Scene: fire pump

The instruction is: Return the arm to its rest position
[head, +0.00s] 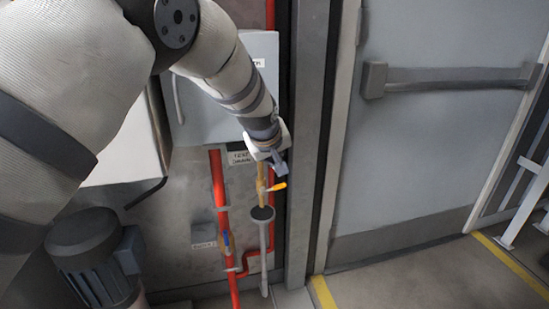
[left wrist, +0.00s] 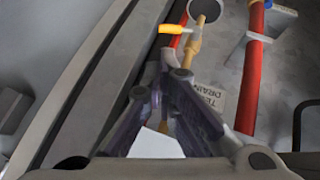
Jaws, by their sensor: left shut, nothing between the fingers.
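My left arm comes in from the left in the head view, and its gripper (head: 280,166) points down in front of the wall pipework. In the left wrist view the left gripper (left wrist: 172,78) has its fingers together with nothing held. A brass valve with a yellow lever handle (head: 277,187) is just below the gripper in the head view. The yellow handle (left wrist: 175,29) also shows beyond the fingertips in the left wrist view. I cannot tell whether the fingers touch the brass pipe. My right gripper is in neither view.
A dark drain funnel (head: 262,214) sits below the valve. A red pipe (head: 219,190) runs beside it, with a label reading TEST DRAIN (head: 240,158). A grey cabinet (head: 262,52) is behind the arm. A grey motor (head: 88,245) stands lower left. Floor is clear before the door (head: 440,140).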

